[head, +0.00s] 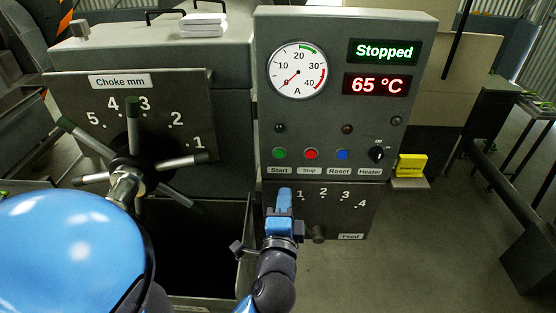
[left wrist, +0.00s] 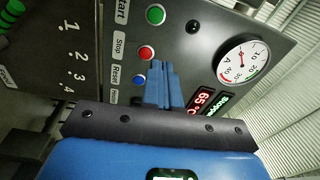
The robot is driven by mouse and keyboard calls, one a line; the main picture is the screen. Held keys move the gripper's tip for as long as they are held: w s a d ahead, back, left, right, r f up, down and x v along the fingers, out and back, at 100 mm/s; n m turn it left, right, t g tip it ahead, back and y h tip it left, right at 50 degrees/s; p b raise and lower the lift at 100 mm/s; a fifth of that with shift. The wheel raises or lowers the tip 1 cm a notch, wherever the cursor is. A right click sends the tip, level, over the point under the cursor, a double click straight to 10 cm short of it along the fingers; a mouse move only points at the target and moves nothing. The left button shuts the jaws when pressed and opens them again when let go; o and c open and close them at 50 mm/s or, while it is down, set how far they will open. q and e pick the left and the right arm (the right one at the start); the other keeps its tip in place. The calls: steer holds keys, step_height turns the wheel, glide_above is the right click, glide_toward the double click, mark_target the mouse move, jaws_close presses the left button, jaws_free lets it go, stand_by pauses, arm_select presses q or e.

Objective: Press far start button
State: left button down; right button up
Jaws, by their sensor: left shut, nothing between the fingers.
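The green start button (head: 279,153) sits at the left of the button row on the grey control panel (head: 330,125), above its "Start" label. It also shows in the left wrist view (left wrist: 155,15). The red stop button (head: 311,153) and blue reset button (head: 343,154) are to its right. My left gripper (head: 284,193) is shut and empty, its blue fingers pointing up just below the Start label in the head view. In the left wrist view the fingertips (left wrist: 161,65) appear beside the red and blue buttons. Their gap to the panel cannot be told. My right gripper is not in view.
The display (head: 384,51) reads "Stopped", above "65 °C". A spoked choke wheel (head: 131,162) stands out at the left. The feed plate (head: 330,210) with its knob (head: 319,234) is below the panel. A yellow block (head: 411,165) is at the right; open floor lies beyond.

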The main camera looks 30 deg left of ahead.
arm_select(q)
steer(key=shift+s+a+f+g+y, duration=0.45)
steer(key=shift+a+g+y, duration=0.15)
steer(key=shift+a+g, duration=0.1)
steer(key=shift+w, duration=0.1)
steer(key=p, duration=0.2)
glide_toward(279, 154)
steer(key=x, duration=0.5)
steer(key=shift+w+a+r, duration=0.1)
steer(key=shift+r, duration=0.1)
steer(key=shift+x, duration=0.8)
steer(key=shift+w+f, duration=0.1)
steer(key=shift+f, duration=0.05)
